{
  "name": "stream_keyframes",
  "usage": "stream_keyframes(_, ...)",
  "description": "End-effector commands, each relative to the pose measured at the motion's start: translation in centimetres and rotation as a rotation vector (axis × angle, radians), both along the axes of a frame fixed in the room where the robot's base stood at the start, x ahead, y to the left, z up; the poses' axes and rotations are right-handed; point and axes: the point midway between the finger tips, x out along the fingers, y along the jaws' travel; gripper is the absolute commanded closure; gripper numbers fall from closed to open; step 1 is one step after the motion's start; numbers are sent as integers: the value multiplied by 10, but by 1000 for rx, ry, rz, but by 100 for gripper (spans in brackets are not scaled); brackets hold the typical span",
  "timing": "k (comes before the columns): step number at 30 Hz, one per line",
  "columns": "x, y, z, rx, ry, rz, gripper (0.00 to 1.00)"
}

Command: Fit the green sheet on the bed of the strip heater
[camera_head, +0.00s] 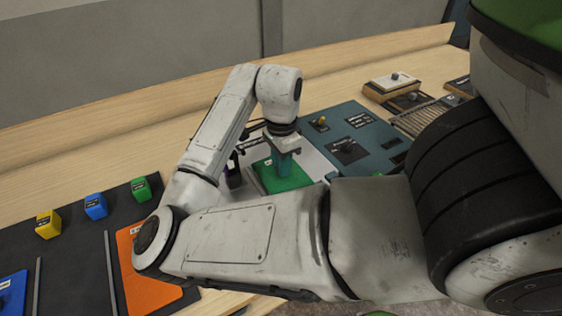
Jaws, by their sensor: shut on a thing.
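The green sheet (292,184) lies roughly level below my gripper, with an upright green grip (285,166) on top. My gripper (284,150) points down and is shut on that grip. The sheet appears over a pale grey surface (318,161) beside the teal console, which looks like part of the strip heater. I cannot tell whether the sheet rests on the bed or is just above it. My forearm hides the sheet's near edge and much of the surface around it.
The teal console (371,126) with knobs stands right of the sheet. A dark mat (75,240) at left carries an orange sheet (150,285), a blue sheet (14,284), and yellow (48,224), blue (95,206) and green (141,189) blocks. Bare wooden table runs along the back.

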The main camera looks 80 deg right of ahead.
Motion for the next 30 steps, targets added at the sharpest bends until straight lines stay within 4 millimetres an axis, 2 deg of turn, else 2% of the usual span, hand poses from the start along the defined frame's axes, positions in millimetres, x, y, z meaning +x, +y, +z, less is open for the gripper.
stream_keyframes(30,0,0,-11,-1,1,0,100)
